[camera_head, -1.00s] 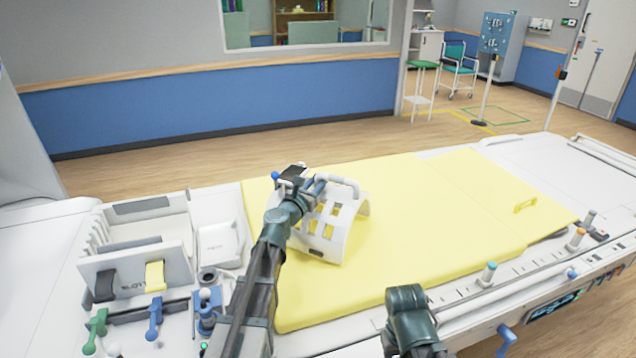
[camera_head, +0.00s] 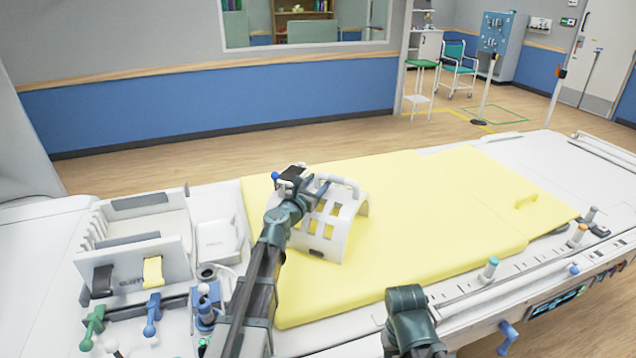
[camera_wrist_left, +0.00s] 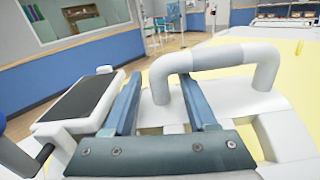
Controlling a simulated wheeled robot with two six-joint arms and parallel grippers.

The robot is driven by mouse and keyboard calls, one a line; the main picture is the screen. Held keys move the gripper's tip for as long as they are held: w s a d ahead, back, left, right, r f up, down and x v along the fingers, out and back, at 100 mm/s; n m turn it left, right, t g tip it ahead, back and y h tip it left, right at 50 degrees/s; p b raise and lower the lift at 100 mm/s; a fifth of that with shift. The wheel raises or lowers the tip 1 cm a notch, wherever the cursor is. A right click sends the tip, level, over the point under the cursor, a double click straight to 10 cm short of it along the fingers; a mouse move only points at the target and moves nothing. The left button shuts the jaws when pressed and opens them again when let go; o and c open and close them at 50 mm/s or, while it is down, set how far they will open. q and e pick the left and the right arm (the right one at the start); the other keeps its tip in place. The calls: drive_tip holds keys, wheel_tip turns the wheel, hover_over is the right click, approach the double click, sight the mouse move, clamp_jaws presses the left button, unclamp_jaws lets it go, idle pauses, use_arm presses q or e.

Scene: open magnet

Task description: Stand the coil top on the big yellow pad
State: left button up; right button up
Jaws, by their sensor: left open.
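The coil top (camera_head: 331,247) is a white curved shell with square windows and a tube handle (camera_head: 342,181) on top. It stands arched, windows to the side, on the left part of the big yellow pad (camera_head: 430,235). My left gripper (camera_head: 318,186) is open at the left end of the handle. In the left wrist view, the blue fingers of the left gripper (camera_wrist_left: 160,78) appear on either side of the handle's near leg, and the grey-white handle (camera_wrist_left: 225,57) runs off to the right. I cannot tell whether they touch it. My right gripper is not in view.
A white slotted rack (camera_head: 130,262) and a small white tray (camera_head: 218,240) stand left of the pad. Blue and green levers (camera_head: 152,318) are at the front left. Coloured posts (camera_head: 489,268) line the front right edge. The pad's middle and right are mostly clear.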

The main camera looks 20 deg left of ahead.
use_arm(q)
drive_tip(key=shift+r, duration=0.2)
drive_tip(key=s+a, duration=0.2)
drive_tip(key=s, duration=0.9)
drive_tip(key=shift+s+a, duration=0.15)
drive_tip(key=shift+s, duration=0.25)
drive_tip(key=shift+f, duration=0.1)
